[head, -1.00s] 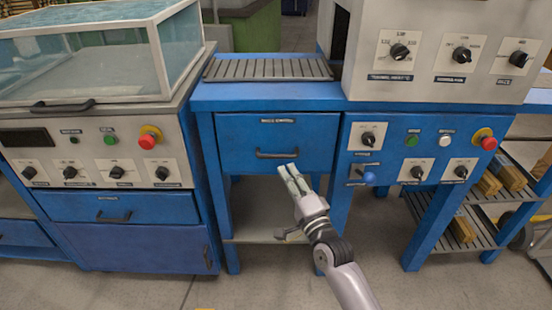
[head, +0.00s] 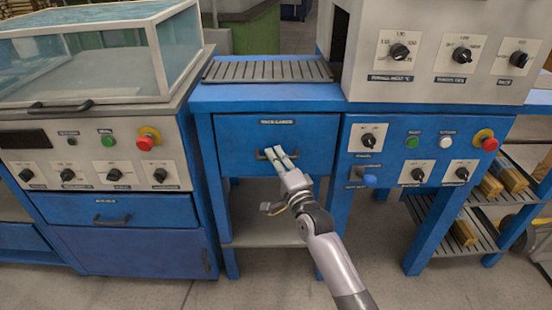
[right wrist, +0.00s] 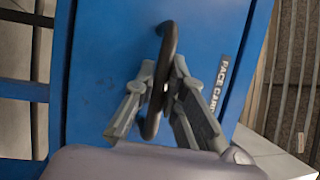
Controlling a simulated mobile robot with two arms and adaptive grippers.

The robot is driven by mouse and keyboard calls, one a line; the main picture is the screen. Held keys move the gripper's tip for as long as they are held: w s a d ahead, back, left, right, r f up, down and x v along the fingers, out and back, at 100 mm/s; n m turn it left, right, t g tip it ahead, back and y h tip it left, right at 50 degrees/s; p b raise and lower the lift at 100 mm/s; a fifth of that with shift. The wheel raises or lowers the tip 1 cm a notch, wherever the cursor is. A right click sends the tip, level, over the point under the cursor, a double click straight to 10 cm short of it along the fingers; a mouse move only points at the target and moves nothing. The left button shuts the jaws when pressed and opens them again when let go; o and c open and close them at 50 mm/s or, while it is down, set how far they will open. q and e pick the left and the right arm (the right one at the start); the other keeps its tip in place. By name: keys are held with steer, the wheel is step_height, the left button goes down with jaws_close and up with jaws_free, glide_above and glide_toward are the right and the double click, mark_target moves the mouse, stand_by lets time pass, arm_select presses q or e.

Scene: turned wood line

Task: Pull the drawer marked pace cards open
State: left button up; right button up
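The pace cards drawer (head: 235,135) is a blue front under the slatted top of the middle blue bench, and it looks shut. Its label (head: 277,121) reads pace cards; it also shows in the right wrist view (right wrist: 217,88). A dark bar handle (right wrist: 168,42) sits on the drawer front. My right gripper (head: 276,153) is at the handle. In the right wrist view its fingers (right wrist: 164,70) stand apart on either side of the handle, with the bar between them. I cannot tell if they touch it. My left gripper is not in view.
A blue control panel with knobs (head: 411,173) and a red button (head: 484,139) stands right of the drawer. A glass-topped cabinet (head: 90,100) with another blue drawer (head: 65,208) stands left. A lower shelf (head: 245,232) lies below; the floor in front is clear.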

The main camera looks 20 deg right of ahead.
jaws_close()
stand_by(0.3)
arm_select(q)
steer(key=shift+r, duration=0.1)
arm_select(e)
steer(key=shift+s, duration=0.1)
